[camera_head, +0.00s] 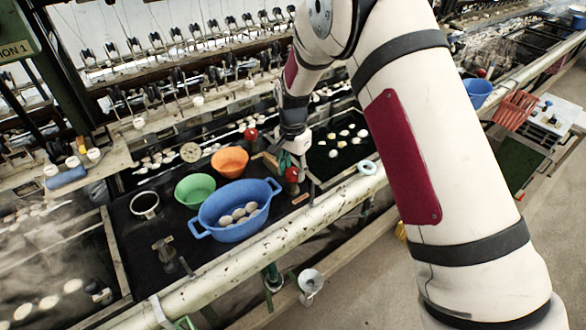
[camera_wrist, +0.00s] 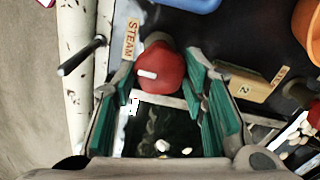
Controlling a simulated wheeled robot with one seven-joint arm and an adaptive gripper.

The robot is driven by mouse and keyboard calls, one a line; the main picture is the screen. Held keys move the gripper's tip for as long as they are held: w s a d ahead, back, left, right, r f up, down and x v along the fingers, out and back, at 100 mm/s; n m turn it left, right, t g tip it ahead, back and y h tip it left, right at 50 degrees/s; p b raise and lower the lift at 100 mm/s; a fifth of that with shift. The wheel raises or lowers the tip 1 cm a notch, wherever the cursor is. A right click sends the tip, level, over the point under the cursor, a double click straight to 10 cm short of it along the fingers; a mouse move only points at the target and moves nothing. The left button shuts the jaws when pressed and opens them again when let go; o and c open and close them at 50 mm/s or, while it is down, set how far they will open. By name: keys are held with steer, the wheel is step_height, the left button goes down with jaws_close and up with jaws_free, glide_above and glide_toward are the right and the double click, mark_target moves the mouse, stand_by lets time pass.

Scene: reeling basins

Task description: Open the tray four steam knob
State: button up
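A red steam knob (camera_wrist: 160,70) with a white pointer mark lies between my fingertips in the wrist view, beside a tag reading STEAM (camera_wrist: 131,39). The pointer lies nearly level across the picture. My gripper (camera_wrist: 160,77) is open, its green-padded fingers either side of the knob; I cannot tell whether they touch it. In the head view my gripper (camera_head: 292,160) points down over this red knob (camera_head: 292,175) at the basin's front edge. No tray number four is readable.
A blue basin (camera_head: 232,232) with cocoons, a green bowl (camera_head: 194,190) and an orange bowl (camera_head: 230,161) stand left of the gripper. Another red knob (camera_head: 251,133) is farther back. A pale pipe (camera_head: 250,263) runs along the front.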

steer(key=c, duration=0.5)
steer(key=shift+o, duration=0.2)
steer(key=shift+n, duration=0.3)
steer(key=n+b, duration=0.1)
steer(key=n, duration=0.2)
steer(key=shift+w+n+b, duration=0.1)
steer(key=shift+n+b, duration=0.2)
steer(key=shift+b, duration=0.1)
steer(key=n+b, duration=0.1)
steer(key=n, duration=0.2)
steer(key=shift+n, duration=0.4)
steer(key=n+b, duration=0.2)
steer(key=n, duration=0.2)
steer(key=shift+a, duration=0.1)
steer(key=n+b, duration=0.1)
steer(key=n, duration=0.4)
steer(key=shift+n, duration=0.3)
